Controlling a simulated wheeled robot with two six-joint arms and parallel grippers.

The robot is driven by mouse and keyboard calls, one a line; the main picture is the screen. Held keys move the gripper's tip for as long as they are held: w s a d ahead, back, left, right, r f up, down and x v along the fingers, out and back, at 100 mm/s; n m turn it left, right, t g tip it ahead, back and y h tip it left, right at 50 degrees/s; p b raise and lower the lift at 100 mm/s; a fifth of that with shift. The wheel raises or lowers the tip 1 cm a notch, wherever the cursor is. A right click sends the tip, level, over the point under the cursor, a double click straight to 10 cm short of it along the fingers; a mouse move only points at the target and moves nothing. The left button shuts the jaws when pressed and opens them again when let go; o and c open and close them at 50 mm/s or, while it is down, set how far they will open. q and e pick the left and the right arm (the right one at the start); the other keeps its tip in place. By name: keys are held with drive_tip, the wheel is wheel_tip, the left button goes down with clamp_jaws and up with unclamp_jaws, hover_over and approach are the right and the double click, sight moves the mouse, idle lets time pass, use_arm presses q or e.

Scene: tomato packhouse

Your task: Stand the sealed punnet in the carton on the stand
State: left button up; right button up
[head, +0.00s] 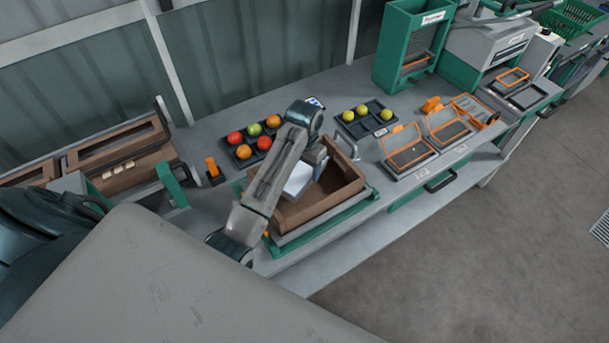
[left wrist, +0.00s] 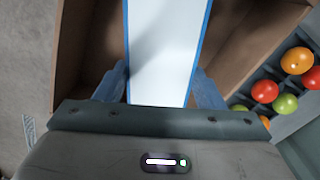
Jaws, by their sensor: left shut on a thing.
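The open brown carton (head: 344,190) sits on the green stand (head: 330,222) near the bench's front edge. The sealed punnet (head: 297,180), with a white top, is inside the carton's opening in the head view, partly hidden by my left arm. In the left wrist view the punnet (left wrist: 165,50) is a white panel with blue edges, between the two blue fingers of my left gripper (left wrist: 163,90), which is shut on it. Carton walls (left wrist: 235,60) show on both sides of it. Whether the punnet touches the carton floor cannot be told. My right gripper is not in view.
A dark tray of red, orange and green tomatoes (head: 264,143) lies behind the carton. A tray with yellow-green tomatoes (head: 362,111) and orange-framed units (head: 405,150) stand to the right. More cartons (head: 120,160) are at the left.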

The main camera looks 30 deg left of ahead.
use_arm(q)
wheel_tip(320, 180, down, 3)
drive_tip(key=shift+a+f+p, duration=0.1)
drive_tip(key=shift+f+p, duration=0.05)
drive_tip(key=shift+p, duration=0.45)
drive_tip(key=shift+f, duration=0.55)
drive_tip(key=o, duration=0.7)
drive_tip(key=shift+o, duration=1.2)
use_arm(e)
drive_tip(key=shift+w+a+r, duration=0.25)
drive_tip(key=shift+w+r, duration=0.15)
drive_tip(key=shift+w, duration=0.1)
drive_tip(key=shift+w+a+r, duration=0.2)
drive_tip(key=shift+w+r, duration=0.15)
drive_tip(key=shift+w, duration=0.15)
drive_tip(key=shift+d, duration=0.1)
